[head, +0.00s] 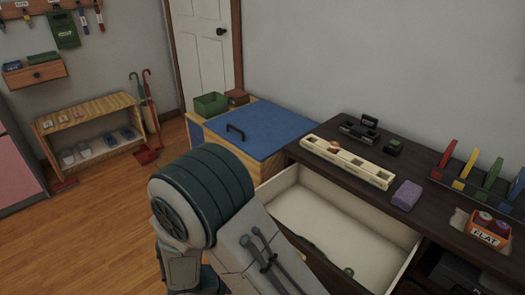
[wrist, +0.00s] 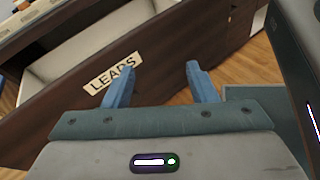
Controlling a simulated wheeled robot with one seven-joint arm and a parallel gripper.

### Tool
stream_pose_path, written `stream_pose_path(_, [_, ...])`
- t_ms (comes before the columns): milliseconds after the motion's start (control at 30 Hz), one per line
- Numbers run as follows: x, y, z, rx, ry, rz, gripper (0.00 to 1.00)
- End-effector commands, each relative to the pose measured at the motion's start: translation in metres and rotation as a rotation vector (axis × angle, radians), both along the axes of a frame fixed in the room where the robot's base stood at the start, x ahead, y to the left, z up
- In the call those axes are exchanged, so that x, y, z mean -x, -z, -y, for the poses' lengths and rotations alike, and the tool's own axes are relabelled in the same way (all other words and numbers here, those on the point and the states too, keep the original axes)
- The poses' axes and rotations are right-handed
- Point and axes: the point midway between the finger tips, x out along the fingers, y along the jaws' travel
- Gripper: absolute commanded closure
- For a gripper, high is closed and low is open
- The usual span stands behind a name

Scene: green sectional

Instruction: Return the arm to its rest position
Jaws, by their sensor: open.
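My gripper (wrist: 160,84) shows in the wrist view with its two blue fingers spread apart and nothing between them. It is in front of a dark wooden drawer front with a white "LEADS" label (wrist: 113,73); the left finger overlaps the label's edge in the picture, and I cannot tell whether it touches. In the head view my arm (head: 205,195) rises in the lower middle and bends down to the right, in front of the open drawer (head: 320,222). The gripper itself is hidden there.
The drawer is pulled out from a dark cabinet (head: 425,168) holding a cream slotted tray (head: 347,162), a purple block (head: 407,195) and an orange "FLAT" box (head: 487,229). A blue-lidded chest (head: 256,130) stands left of it. Wooden floor (head: 100,220) lies open at left.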

Motion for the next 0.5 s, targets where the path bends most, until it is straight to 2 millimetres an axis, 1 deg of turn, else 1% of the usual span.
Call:
stream_pose_path(33, [-0.001,-0.023,0.011,-0.059,0.074,0.017,0.48])
stream_pose_path(100, [0.001,-0.041,0.025,-0.138,0.172,0.037,0.48])
stream_pose_path(300, [0.009,-0.092,0.057,-0.371,0.440,0.117,0.48])
stream_pose_path(500, [0.020,-0.140,0.082,-0.607,0.686,0.234,0.48])
